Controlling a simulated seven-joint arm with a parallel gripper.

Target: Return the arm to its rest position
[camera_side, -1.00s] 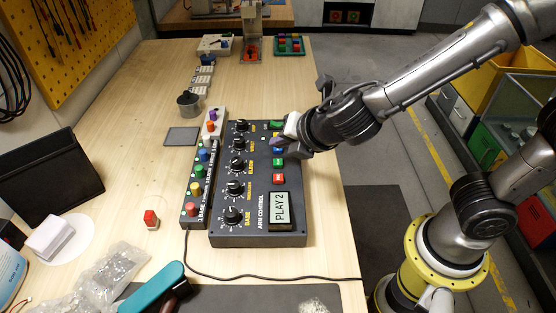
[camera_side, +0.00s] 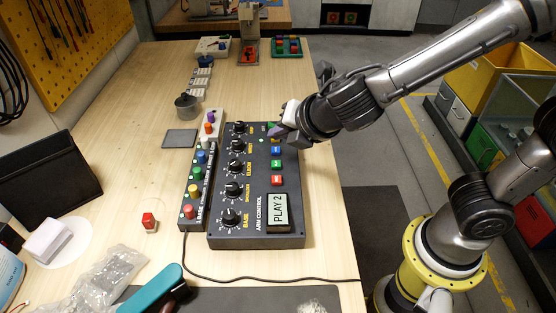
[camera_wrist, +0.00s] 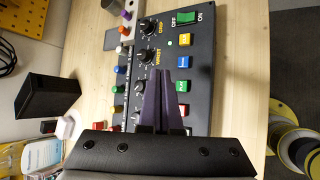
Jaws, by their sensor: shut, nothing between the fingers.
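My gripper (camera_side: 277,134) is shut and empty. In the side view its purple fingertips are over the upper right part of the black arm control box (camera_side: 257,180). In the wrist view my gripper (camera_wrist: 167,74) has its two fingers together over the box, left of the blue button (camera_wrist: 185,61) and green button (camera_wrist: 183,85). I cannot tell how high the tips are above the panel. The display (camera_side: 278,209) reads PLAY 2. The green rocker switch (camera_wrist: 186,17) sits between OFF and ON marks.
A strip of coloured knobs (camera_side: 194,190) stands left of the box. A red button block (camera_side: 149,222), a grey cup (camera_side: 187,106) and a teal tool (camera_side: 152,289) are on the wooden bench (camera_side: 120,190). A cable crosses the front.

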